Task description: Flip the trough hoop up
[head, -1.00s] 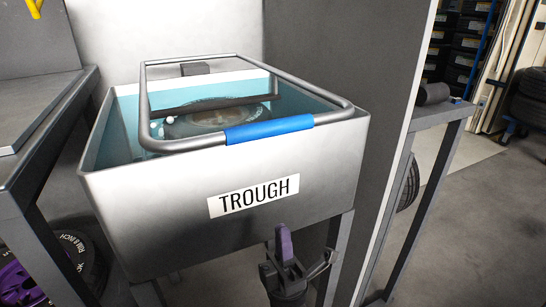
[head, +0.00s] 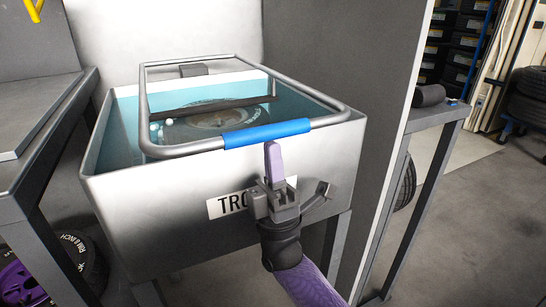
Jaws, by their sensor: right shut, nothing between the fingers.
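The trough (head: 130,215) is a grey metal tank of bluish water with a "TROUGH" label, partly hidden by my right gripper. The hoop (head: 345,108) is a grey tube frame lying flat across the trough's top, with a blue grip sleeve (head: 266,134) on its front bar. A tyre (head: 215,122) lies in the water beneath the hoop. My right gripper (head: 273,152) is shut and empty, pointing up in front of the trough's front wall. Its tip shows just below the blue sleeve; I cannot tell whether it touches. My left gripper is out of view.
A grey bench (head: 50,105) stands close on the left, with a purple-rimmed wheel (head: 60,265) below it. A grey panel (head: 345,50) and another bench (head: 440,112) are on the right. Open floor (head: 480,230) lies at the far right.

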